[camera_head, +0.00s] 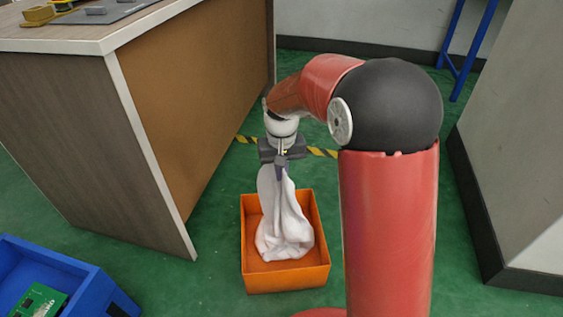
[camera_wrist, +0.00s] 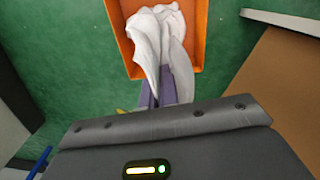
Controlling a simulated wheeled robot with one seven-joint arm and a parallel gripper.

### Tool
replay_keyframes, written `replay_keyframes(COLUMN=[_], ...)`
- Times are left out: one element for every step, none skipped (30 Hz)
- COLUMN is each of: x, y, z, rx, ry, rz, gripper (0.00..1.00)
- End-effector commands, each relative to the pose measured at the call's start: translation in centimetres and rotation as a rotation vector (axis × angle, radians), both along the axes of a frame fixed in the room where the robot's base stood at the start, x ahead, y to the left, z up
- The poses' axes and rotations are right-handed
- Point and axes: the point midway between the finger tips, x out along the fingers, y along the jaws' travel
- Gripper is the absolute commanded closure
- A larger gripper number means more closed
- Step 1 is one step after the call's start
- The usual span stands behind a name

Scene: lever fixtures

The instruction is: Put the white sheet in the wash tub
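The white sheet (camera_head: 283,225) hangs in folds from my gripper (camera_head: 281,162), and its lower part rests in an orange box on the floor. The orange box (camera_head: 287,281) is the only tub-like thing near the sheet. My gripper is above the box, with its fingers pointing down and shut on the top of the sheet. In the wrist view, the sheet (camera_wrist: 157,38) runs from the fingers (camera_wrist: 165,97) into the orange box (camera_wrist: 123,40). The exact pinch between the fingertips is partly hidden by cloth.
A wooden desk (camera_head: 75,130) stands at the left, its side panel close to the box. A blue crate (camera_head: 75,275) with a green circuit board (camera_head: 40,300) sits at lower left. A grey wall block (camera_head: 520,150) stands at the right. Green floor around the box is clear.

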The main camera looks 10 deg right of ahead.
Motion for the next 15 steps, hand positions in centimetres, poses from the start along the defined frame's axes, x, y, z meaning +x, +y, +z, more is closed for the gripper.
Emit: replay_keyframes(x=[-0.1, -0.1, -0.2, -0.1, -0.1, -0.1, -0.1, -0.1, -0.1, -0.1, -0.1, -0.1, -0.2, -0.1, -0.1], y=[0.0, 0.0, 0.0, 0.0, 0.0, 0.0, 0.0, 0.0, 0.0, 0.0, 0.0, 0.0, 0.0, 0.0, 0.0], z=[-0.8, -1.4, -2.2, -2.8, -3.4, -4.2, -4.9, -5.4, -6.2, -6.9, -7.4, -8.3, -8.8, -9.4, -10.1], rx=[-0.001, -0.002, -0.002, -0.002, -0.002, -0.002, -0.002, -0.002, -0.002, -0.002, -0.002, -0.002, -0.002, -0.002, -0.002], ry=[0.005, 0.006, 0.008, 0.007, 0.007, 0.007, 0.008, 0.007, 0.007, 0.007, 0.007, 0.008, 0.008, 0.006, 0.006], rz=[0.000, 0.000, 0.000, 0.000, 0.000, 0.000, 0.000, 0.000, 0.000, 0.000, 0.000, 0.000, 0.000, 0.000, 0.000], gripper=[1.00, 1.00, 1.00, 1.00, 1.00, 1.00, 1.00, 1.00, 1.00, 1.00, 1.00, 1.00, 1.00, 1.00, 1.00])
